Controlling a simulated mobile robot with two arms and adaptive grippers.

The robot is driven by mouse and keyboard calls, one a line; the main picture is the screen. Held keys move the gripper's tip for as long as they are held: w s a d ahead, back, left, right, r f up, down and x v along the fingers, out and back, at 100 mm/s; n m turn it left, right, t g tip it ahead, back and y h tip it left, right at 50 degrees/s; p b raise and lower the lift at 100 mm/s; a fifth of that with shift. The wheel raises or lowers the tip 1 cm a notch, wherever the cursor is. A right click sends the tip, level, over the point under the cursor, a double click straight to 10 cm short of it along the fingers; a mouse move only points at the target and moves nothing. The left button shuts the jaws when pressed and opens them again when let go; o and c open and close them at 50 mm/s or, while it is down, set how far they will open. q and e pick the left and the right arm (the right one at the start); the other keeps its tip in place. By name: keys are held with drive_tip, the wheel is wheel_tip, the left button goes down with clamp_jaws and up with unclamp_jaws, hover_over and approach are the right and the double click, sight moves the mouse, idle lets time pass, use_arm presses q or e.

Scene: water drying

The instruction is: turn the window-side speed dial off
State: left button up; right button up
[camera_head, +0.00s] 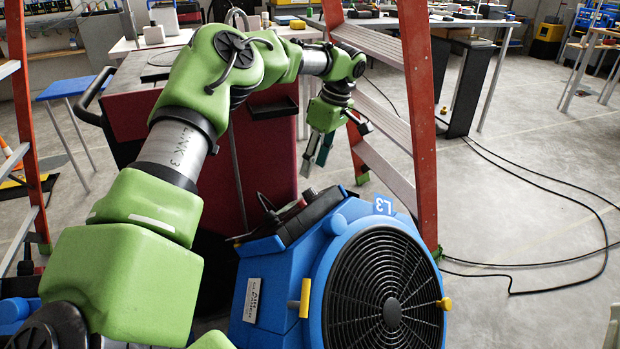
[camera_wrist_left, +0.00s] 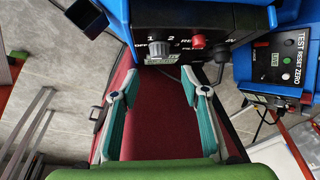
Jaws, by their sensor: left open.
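A blue blower (camera_head: 290,270) with a round black grille and an L3 tag stands in front of me. Its black control panel (camera_head: 312,216) is on top. In the left wrist view a grey speed dial (camera_wrist_left: 157,48) sits on a black panel, with OFF, 1 and 2 marked around it. I cannot tell its exact setting, nor is a window visible. My left gripper (camera_head: 317,158) hangs above the panel, pointing down. In the wrist view its teal fingers (camera_wrist_left: 160,84) are open and empty, apart from the dial. My right gripper is not in view.
A red button (camera_wrist_left: 198,41) is beside the dial. A box marked TEST, RESET, ZERO (camera_wrist_left: 287,62) is to its right. A red cabinet (camera_head: 265,150) stands behind the blower; an orange ladder (camera_head: 417,110) is close to my left wrist. Open floor (camera_head: 520,210) lies right.

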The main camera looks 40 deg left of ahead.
use_arm(q)
drive_tip(key=v, duration=0.4)
drive_tip(key=shift+s+f, duration=0.1)
drive_tip(key=shift+f, duration=0.05)
idle(0.4)
